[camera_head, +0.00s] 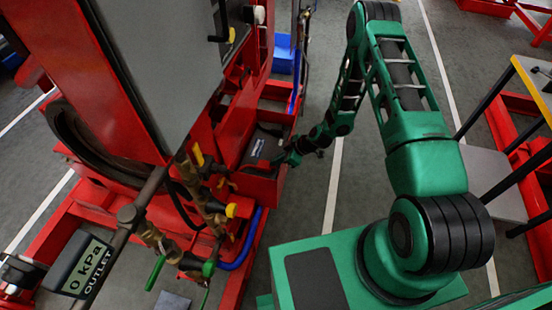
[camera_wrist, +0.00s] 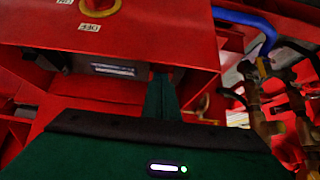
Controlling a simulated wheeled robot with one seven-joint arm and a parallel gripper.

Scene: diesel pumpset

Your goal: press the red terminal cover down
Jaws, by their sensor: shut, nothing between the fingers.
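In the head view my gripper (camera_head: 281,160) is at the end of the green arm, beside a red open box on the pumpset. A dark battery-like block (camera_head: 264,142) sits in that box, just left of my gripper. A small red piece (camera_head: 260,168) shows at the block's near edge; I cannot tell for sure that it is the terminal cover. In the wrist view my gripper (camera_wrist: 162,85) is shut and empty, its narrow green fingers reaching to the lower edge of a red panel (camera_wrist: 150,35). The fingertips and any contact are hidden or too small to tell.
A red and yellow knob (camera_wrist: 100,6) is on the panel in the wrist view. Brass valves and pipes (camera_wrist: 265,100) and a blue hose (camera_wrist: 250,22) lie to the right. In the head view a pressure gauge (camera_head: 82,268) is at lower left. Grey floor (camera_head: 312,195) is clear right of the pumpset.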

